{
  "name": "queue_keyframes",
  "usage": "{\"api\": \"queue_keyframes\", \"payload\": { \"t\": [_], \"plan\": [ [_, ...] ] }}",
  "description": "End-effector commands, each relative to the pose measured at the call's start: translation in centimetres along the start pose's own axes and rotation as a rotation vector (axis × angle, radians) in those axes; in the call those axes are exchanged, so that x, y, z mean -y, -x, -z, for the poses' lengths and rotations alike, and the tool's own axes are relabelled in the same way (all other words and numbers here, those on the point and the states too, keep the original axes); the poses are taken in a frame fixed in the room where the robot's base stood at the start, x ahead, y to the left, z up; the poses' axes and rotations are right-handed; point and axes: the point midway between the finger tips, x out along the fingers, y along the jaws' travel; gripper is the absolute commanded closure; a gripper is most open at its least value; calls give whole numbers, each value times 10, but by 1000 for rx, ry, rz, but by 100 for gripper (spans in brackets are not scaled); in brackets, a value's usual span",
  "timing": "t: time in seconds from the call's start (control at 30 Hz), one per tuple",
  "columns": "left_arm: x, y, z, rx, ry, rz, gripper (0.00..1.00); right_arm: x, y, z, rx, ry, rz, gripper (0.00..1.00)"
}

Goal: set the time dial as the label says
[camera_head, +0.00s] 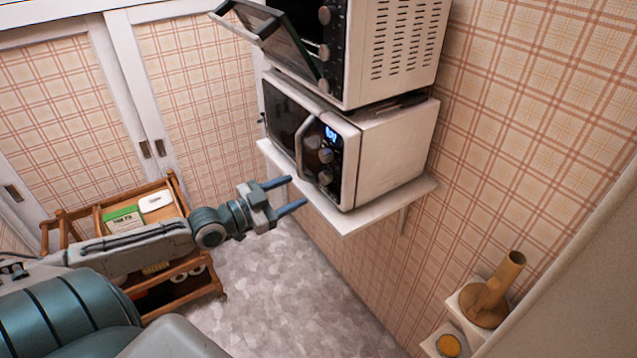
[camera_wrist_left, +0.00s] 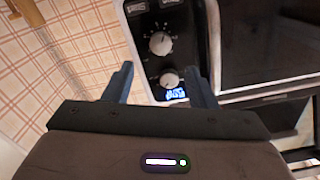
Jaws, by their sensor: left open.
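The white microwave (camera_head: 395,150) stands on a wall shelf, with a black front panel, a lit blue display (camera_head: 331,132) and two round knobs, an upper one (camera_head: 326,155) and a lower one (camera_head: 325,177). My left gripper (camera_head: 299,192) is open and empty, in front of the lower panel and apart from it. In the left wrist view the panel looks upside down: the display (camera_wrist_left: 175,94), one knob (camera_wrist_left: 168,78) and the other knob (camera_wrist_left: 160,43) lie between or beyond my open fingers. I cannot tell which knob is the time dial or read a label. My right gripper is out of view.
A toaster oven (camera_head: 390,45) with its door (camera_head: 292,45) hanging open sits above the microwave. The shelf (camera_head: 345,222) juts out below it. A wooden cart (camera_head: 172,272) with boxes stands at left. A brown wooden object (camera_head: 490,295) sits on a small shelf at right.

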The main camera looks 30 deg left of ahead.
Motion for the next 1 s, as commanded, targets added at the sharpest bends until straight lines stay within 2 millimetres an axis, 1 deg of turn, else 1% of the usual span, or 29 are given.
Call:
{"api": "queue_keyframes", "payload": {
  "t": [0.03, 0.2, 0.47, 0.7, 0.83, 1.0],
  "plan": [
    [-1, -7, -4, -6, 0, 3, 49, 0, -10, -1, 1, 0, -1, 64],
    [-1, -26, -4, -5, 0, 4, 49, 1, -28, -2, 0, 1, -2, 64],
    [0, -56, -2, -5, 2, 3, 49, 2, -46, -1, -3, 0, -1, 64],
    [1, -76, 0, -1, 1, 5, 49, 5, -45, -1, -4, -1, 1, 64],
    [1, -82, 0, 0, 0, 2, 49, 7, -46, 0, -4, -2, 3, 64],
    [0, -83, 0, 0, 0, 0, 49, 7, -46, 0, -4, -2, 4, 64]
  ]
}}
